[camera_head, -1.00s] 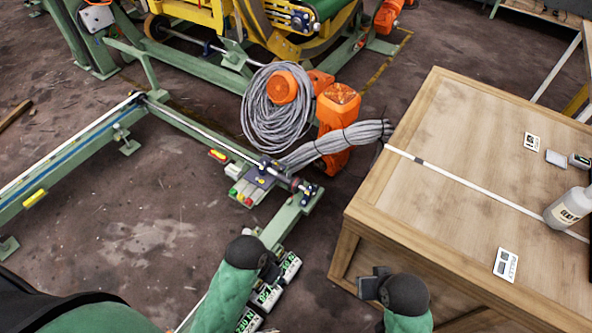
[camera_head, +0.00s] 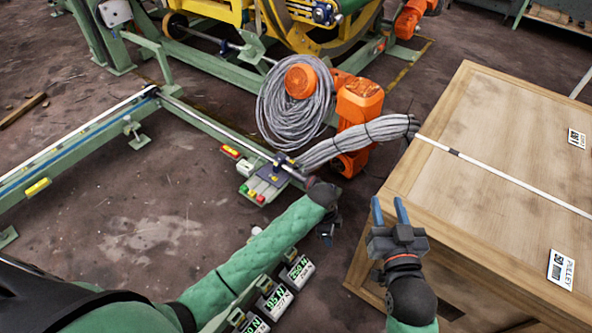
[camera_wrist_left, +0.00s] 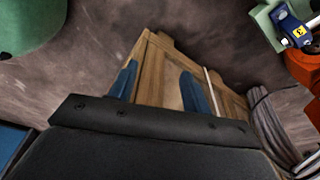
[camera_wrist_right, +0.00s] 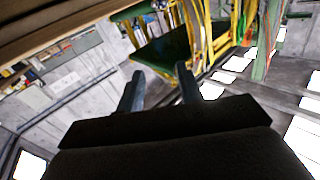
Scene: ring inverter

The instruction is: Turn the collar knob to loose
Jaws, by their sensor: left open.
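The steel rod (camera_head: 225,137) runs along the green rail to a dark blue mount (camera_head: 284,164) in the head view. My left forearm and wrist cover the rail end beyond it, and I cannot clearly make out the collar knob. My left gripper (camera_head: 327,232) points down beside the wooden crate, just right of the rail end. Its fingers show apart and empty in the left wrist view (camera_wrist_left: 159,85). A blue mount with a yellow label (camera_wrist_left: 298,32) is at upper right there. My right gripper (camera_head: 390,212) is open and empty by the crate's left edge.
A wooden crate (camera_head: 490,120) fills the right side. A grey cable coil (camera_head: 297,105) and an orange motor (camera_head: 358,105) stand behind the rail. Coloured buttons (camera_head: 251,193) sit beside the mount. Boxes with green readouts (camera_head: 296,272) lie below my left arm.

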